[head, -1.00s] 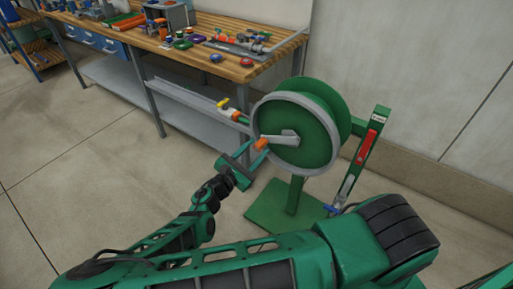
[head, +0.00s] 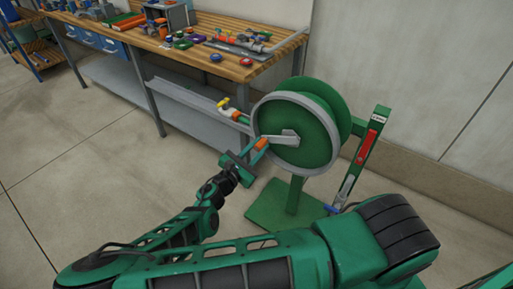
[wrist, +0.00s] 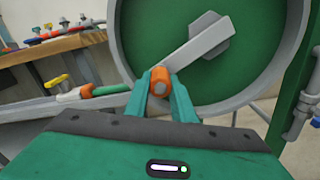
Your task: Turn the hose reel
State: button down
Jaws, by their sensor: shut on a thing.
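The green hose reel (head: 305,145) with a grey rim stands on a post and a green base plate. It also fills the upper part of the wrist view (wrist: 165,50). A grey crank arm (wrist: 200,45) runs from the hub down and left to an orange handle (wrist: 160,80); the handle also shows in the head view (head: 261,144). My gripper (head: 256,150) is at the reel's left side. In the wrist view its green fingers (wrist: 160,98) are shut around the orange handle.
A wooden workbench (head: 235,68) with fittings stands behind and left. A yellow-handled valve (head: 223,104) sits at the reel's left. A green post with a red lever (head: 365,146) stands close on the right. The floor at left is clear.

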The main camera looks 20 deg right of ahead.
jog(key=s+d+f+n, duration=0.5)
jog(key=s+n, duration=0.2)
jog(key=n, duration=0.5)
jog(key=shift+s+d+f+n, duration=0.3)
jog(key=shift+d+n, duration=0.05)
jog(key=shift+n, duration=0.05)
jog(key=shift+d, duration=0.1)
dwell(0.4)
jog(key=c, duration=1.5)
grip_release()
jog(key=v, duration=1.1)
jog(key=shift+w, duration=0.1)
